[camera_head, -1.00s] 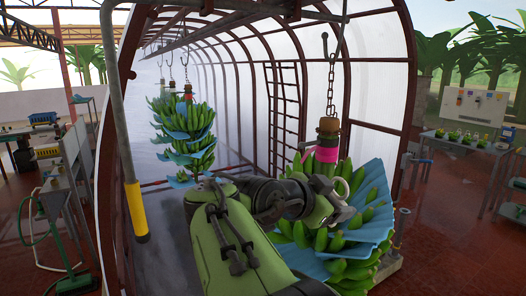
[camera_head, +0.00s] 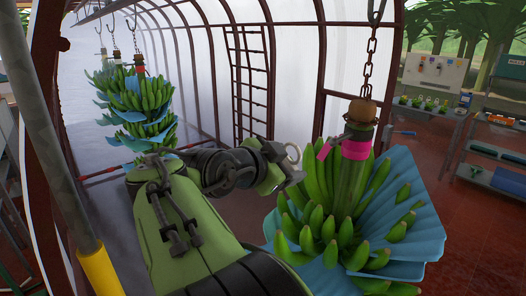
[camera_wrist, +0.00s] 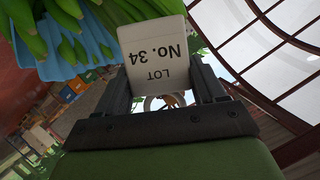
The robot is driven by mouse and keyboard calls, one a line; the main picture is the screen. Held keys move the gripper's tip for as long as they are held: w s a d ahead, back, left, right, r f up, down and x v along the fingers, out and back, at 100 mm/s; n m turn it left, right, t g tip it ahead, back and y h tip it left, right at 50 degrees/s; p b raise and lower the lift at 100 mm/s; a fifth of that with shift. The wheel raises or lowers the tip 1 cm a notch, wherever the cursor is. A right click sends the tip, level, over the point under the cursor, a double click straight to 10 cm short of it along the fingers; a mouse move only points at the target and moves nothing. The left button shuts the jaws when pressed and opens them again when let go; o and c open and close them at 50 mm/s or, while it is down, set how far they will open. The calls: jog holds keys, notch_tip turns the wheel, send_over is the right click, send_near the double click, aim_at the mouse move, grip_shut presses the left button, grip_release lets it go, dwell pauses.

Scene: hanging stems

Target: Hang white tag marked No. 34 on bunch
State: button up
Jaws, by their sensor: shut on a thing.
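The white tag (camera_wrist: 160,50), printed LOT No. 34, is between the fingers of my gripper (camera_wrist: 163,88) in the wrist view. The gripper is shut on it. A pale ring (camera_wrist: 165,101) shows below the tag between the fingers. In the head view my gripper (camera_head: 284,174) is left of the near bunch (camera_head: 335,225), beside its upper part, with a gap to the stalk. The tag's face cannot be made out there. The bunch hangs upright by its stalk (camera_head: 353,180), which has a pink band (camera_head: 356,150) and blue sheets around the fruit.
A chain (camera_head: 370,60) holds the near bunch. Other bunches (camera_head: 135,105) hang at the back left. A yellow-sleeved post (camera_head: 98,268) stands at the near left. A ladder-like frame (camera_head: 250,85) is behind, and a bench (camera_head: 430,108) is at the right.

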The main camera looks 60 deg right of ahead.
jog(key=shift+s+d+r, duration=0.1)
jog(key=shift+s+r, duration=0.05)
jog(key=shift+s, duration=0.45)
jog(key=shift+s+r, duration=0.1)
jog(key=shift+s, duration=0.45)
jog(key=shift+s+d, duration=0.15)
jog(key=shift+d, duration=0.1)
jog(key=d, duration=0.1)
jog(key=s+d, duration=0.1)
jog(key=d, duration=0.1)
jog(key=s+d, duration=0.1)
jog(key=shift+s+d+f+p, duration=0.15)
jog(key=shift+d+p, duration=0.15)
jog(key=shift+p, duration=0.1)
jog(key=shift+s+d, duration=0.25)
jog(key=shift+d, duration=0.55)
jog(key=shift+s+d+b, duration=0.2)
jog(key=shift+s+d, duration=0.15)
jog(key=shift+d, duration=0.4)
jog(key=shift+s+d+b, duration=0.15)
jog(key=shift+s+d, duration=0.15)
jog(key=shift+d, duration=0.5)
jog(key=shift+s+d+b, duration=0.2)
jog(key=shift+s+d, duration=0.15)
jog(key=shift+d, duration=0.4)
dwell(1.4)
jog(key=shift+w+d+f, duration=0.2)
jog(key=shift+w+f, duration=0.05)
jog(key=shift+w, duration=0.05)
dwell(0.3)
